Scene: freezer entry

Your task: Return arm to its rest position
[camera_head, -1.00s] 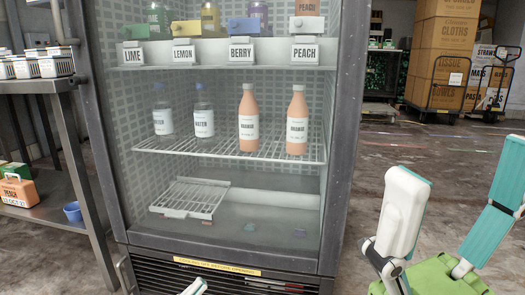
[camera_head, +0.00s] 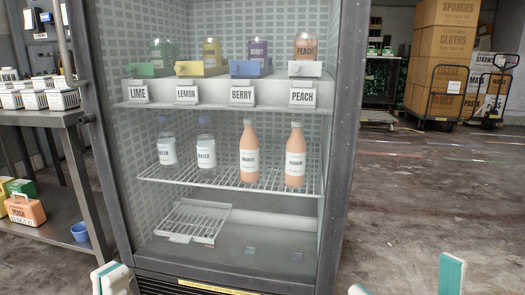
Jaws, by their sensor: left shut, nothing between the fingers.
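My left gripper (camera_head: 112,279) shows only in part, as a white piece with teal edges low at the bottom left, in front of the display cooler's lower corner. It is shut and holds nothing. Its fingertips are hard to make out. Another small white and teal piece of mine pokes in at the bottom middle.
The display cooler's frame (camera_head: 344,150) stands straight ahead, with orange bottles (camera_head: 295,155) and water bottles (camera_head: 206,150) on its wire shelf. A metal table (camera_head: 75,120) with white baskets is at left. Boxes on a cart (camera_head: 445,55) are back right.

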